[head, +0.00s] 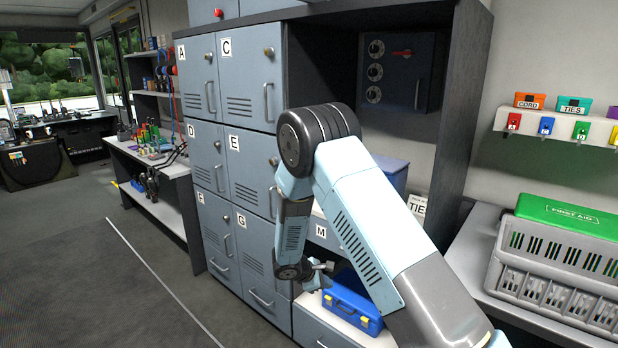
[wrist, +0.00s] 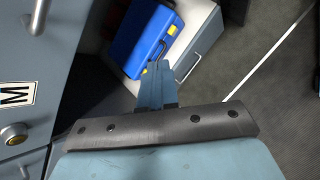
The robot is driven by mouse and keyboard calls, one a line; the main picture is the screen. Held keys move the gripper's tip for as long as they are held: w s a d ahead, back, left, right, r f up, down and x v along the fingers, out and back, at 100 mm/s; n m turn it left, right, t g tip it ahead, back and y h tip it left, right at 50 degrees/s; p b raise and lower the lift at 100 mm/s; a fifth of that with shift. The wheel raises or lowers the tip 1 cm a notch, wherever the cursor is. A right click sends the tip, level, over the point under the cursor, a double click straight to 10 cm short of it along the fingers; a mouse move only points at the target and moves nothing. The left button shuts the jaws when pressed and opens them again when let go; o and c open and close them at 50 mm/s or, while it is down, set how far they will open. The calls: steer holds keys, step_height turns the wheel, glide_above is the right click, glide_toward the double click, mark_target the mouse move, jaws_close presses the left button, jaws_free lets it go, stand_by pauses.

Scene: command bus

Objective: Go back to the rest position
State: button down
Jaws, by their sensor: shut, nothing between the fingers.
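My arm bends down in front of the lockers in the head view, and my gripper (head: 322,268) is at its lower end, above and to the left of a blue case (head: 352,304) with yellow latches. In the wrist view my gripper (wrist: 161,68) has its fingers together and nothing shows between them. The blue case (wrist: 140,38) also shows there beyond the fingertips, on a pale surface. My arm hides part of the case and of the compartment behind it in the head view.
Grey-blue lockers (head: 250,172) with handles stand beside my arm; their doors look shut. The locker marked M (head: 321,232) is close behind the arm. A grey crate (head: 545,290) with a green first aid box (head: 570,215) is at right. Open floor (head: 90,270) lies left.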

steer(key=s+d+r+m+g+y, duration=0.1)
steer(key=s+d+r+m, duration=0.3)
steer(key=r, duration=0.6)
steer(key=s+d+r+m+y, duration=0.1)
steer(key=s+d+r+m, duration=0.15)
steer(key=d+r, duration=0.45)
steer(key=s+d+r+m+g, duration=0.1)
steer(key=s+d+r+m, duration=0.25)
steer(key=r, duration=0.85)
steer(key=s+d+r+m+t+y, duration=0.1)
steer(key=s+r+m, duration=0.3)
steer(key=s, duration=0.9)
steer(key=s+d+r+m+t+y, duration=0.1)
steer(key=s+d+r+m+y, duration=0.1)
steer(key=s+r, duration=0.7)
steer(key=shift+s+d+r+m+t+y, duration=0.35)
steer(key=shift+s+m+y, duration=0.7)
steer(key=shift+s, duration=1.55)
steer(key=shift+a, duration=0.1)
